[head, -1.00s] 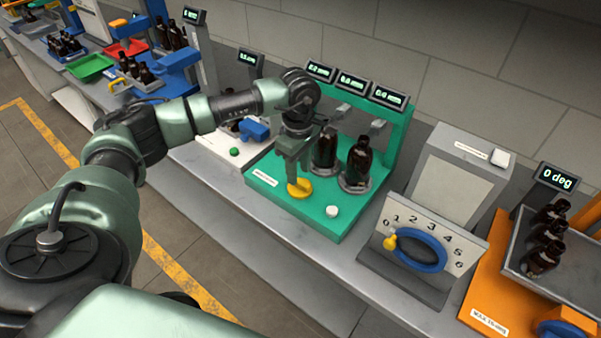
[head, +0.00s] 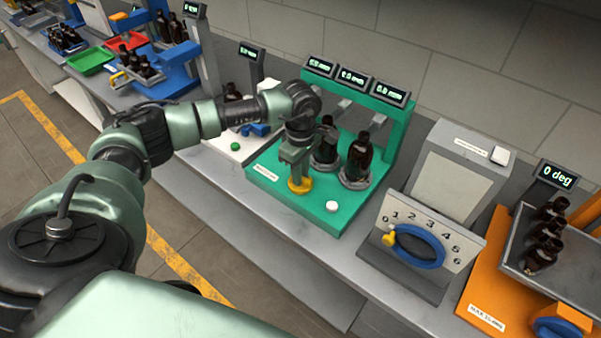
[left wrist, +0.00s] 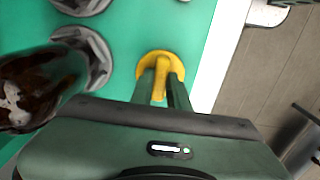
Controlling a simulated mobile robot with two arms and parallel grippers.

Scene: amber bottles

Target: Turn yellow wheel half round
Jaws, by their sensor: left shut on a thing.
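The yellow wheel (head: 300,187) sits at the front of the green station (head: 285,203). In the left wrist view it is a round yellow disc (left wrist: 146,63) with a raised bar. My left gripper (head: 297,176) points down at the wheel from above. In the left wrist view its two fingers (left wrist: 161,86) are on either side of the bar, shut on it. The fingers hide part of the wheel in the head view. My right gripper is in neither view.
Two amber bottles (head: 360,158) stand in holders behind the wheel, close to my gripper. A white button (head: 332,206) is to its right. Three small displays (head: 352,77) top the green frame. A blue dial (head: 419,246) with a yellow pointer is further right.

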